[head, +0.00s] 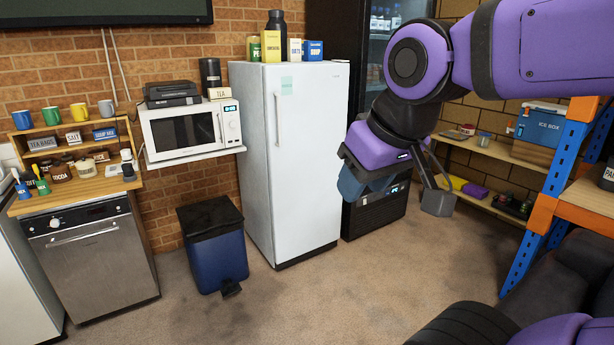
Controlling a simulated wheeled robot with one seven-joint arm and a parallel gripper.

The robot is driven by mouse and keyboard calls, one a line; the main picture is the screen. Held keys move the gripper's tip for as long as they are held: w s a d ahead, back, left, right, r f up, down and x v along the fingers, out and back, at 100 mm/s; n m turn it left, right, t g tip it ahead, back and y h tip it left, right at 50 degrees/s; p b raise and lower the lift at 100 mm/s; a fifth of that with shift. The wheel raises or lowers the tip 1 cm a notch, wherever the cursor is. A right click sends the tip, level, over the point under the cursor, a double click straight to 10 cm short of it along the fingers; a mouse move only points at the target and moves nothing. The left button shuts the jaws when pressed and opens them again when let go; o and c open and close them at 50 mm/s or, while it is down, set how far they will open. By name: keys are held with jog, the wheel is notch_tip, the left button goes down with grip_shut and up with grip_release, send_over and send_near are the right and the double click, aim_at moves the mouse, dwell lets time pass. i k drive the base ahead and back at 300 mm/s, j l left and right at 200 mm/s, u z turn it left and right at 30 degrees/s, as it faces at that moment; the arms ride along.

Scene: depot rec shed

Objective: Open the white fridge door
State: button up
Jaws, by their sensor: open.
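The white fridge (244,150) stands upright against the brick wall, in the middle of the head view. Its door (312,170) looks shut. A slim vertical handle (278,119) runs along the upper left edge of the door. A pale green note is stuck near the door's top left. My gripper (402,194) is to the right of the fridge in the picture, apart from the handle. Its fingers are spread and nothing shows between them. My wrist and gripper hide part of the dark glass-fronted cabinet behind.
A blue pedal bin (214,249) stands left of the fridge, below a microwave (185,130) on a shelf. A blue-and-orange rack (562,165) is at right. Carpet (345,295) before the fridge is clear.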

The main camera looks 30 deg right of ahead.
aim_at(306, 106)
jog(key=i+l, duration=0.2)
jog(key=i, duration=0.25)
jog(key=i+l, duration=0.2)
jog(key=i, duration=0.2)
jog(key=i+l, duration=0.2)
jog(key=i, duration=0.25)
jog(key=i+l, duration=0.2)
jog(key=i, duration=0.2)
jog(key=i+l, duration=0.2)
jog(key=i, duration=0.25)
jog(key=z, duration=0.05)
